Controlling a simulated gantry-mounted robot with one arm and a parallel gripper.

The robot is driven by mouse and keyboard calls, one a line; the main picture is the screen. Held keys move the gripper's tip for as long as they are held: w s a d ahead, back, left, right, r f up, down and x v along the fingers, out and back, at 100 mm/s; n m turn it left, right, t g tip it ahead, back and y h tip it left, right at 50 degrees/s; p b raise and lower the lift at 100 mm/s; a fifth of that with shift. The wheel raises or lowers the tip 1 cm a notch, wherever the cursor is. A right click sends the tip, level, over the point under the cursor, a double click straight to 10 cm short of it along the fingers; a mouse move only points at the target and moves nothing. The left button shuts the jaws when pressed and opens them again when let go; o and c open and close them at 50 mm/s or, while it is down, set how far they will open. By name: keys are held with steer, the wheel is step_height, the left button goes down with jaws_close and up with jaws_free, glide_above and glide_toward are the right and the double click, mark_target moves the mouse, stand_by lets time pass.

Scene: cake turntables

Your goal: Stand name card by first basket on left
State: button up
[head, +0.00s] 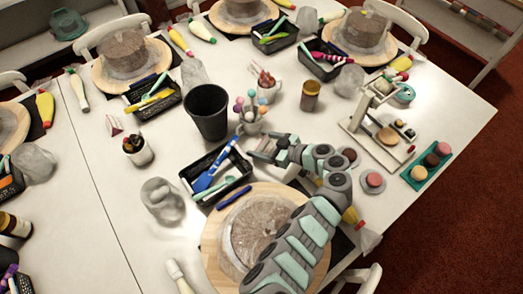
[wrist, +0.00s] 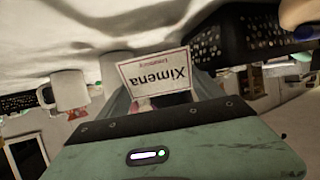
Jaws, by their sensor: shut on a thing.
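The name card, white with a red border and the name "Ximena" appearing upside down, is in the wrist view (wrist: 155,80). My gripper (wrist: 160,98) is shut on it, with the greenish fingers on either side. In the head view my gripper (head: 261,147) is above the table, just right of a black basket (head: 240,160) of blue and green tools. I cannot make out the held card there. Another black basket (head: 133,111) stands farther back left, and one is partly cut off at the left edge (head: 8,196). A black perforated basket (wrist: 237,32) shows beyond the card in the wrist view.
A black bucket (head: 207,112), a cup of coloured balls (head: 249,125) and a brown jar (head: 310,96) stand near my gripper. A small white and red card (head: 114,125) stands farther left. A cake on a turntable (head: 215,245) is under my arm. Bare table lies left of the clear jar (head: 162,200).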

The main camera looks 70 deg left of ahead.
mark_target(267, 151)
steer(key=shift+f+b, duration=0.45)
steer(key=shift+f, duration=1.6)
steer(key=shift+f, duration=0.15)
steer(key=o, duration=1.4)
steer(key=shift+o, duration=0.2)
steer(key=shift+r, duration=0.3)
steer(key=v, duration=1)
steer(key=shift+w+d+f, duration=0.1)
steer(key=shift+w+d, duration=0.15)
steer(key=shift+d, duration=0.15)
steer(key=shift+w+d+r, duration=0.25)
steer(key=shift+d, duration=0.2)
steer(key=shift+r, duration=0.1)
